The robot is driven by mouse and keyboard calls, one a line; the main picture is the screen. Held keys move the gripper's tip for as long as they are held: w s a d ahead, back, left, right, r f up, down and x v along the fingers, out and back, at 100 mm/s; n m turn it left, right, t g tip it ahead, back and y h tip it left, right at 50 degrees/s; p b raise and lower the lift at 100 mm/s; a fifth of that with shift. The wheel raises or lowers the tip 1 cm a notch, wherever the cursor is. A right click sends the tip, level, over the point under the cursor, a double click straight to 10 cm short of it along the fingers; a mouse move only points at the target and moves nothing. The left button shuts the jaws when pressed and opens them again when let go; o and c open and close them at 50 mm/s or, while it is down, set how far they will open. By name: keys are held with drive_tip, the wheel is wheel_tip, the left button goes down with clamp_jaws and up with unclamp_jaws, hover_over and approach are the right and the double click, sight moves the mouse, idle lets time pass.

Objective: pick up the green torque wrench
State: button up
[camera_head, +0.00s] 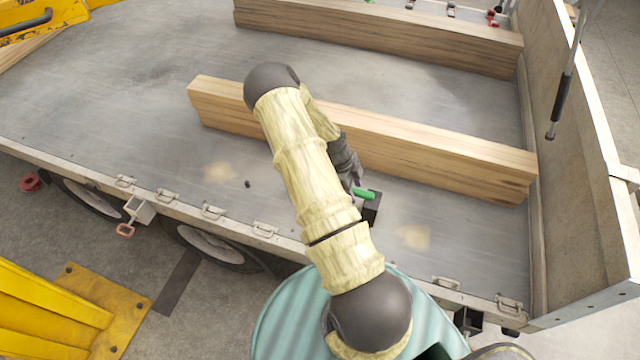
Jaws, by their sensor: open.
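A small bright green piece (364,194), which looks like part of the green torque wrench, shows on the trailer bed just right of my forearm. A small dark block (371,209) is right beside it; I cannot tell whether it belongs to the wrench. My gripper (352,180) is open, just above and left of the green piece in the picture. My arm hides part of the gripper and maybe the rest of the wrench. I cannot tell whether the fingers touch it.
A long wooden beam (440,160) lies just behind my gripper. Another beam (400,35) lies farther back. The trailer bed (90,110) is clear at left. A side wall (570,160) stands at right, and tie-down rings line the near edge.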

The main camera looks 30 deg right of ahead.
drive_tip(key=p+x, duration=0.1)
drive_tip(key=x, duration=0.2)
drive_tip(key=shift+f, duration=0.3)
drive_tip(key=shift+s, duration=0.1)
clamp_jaws()
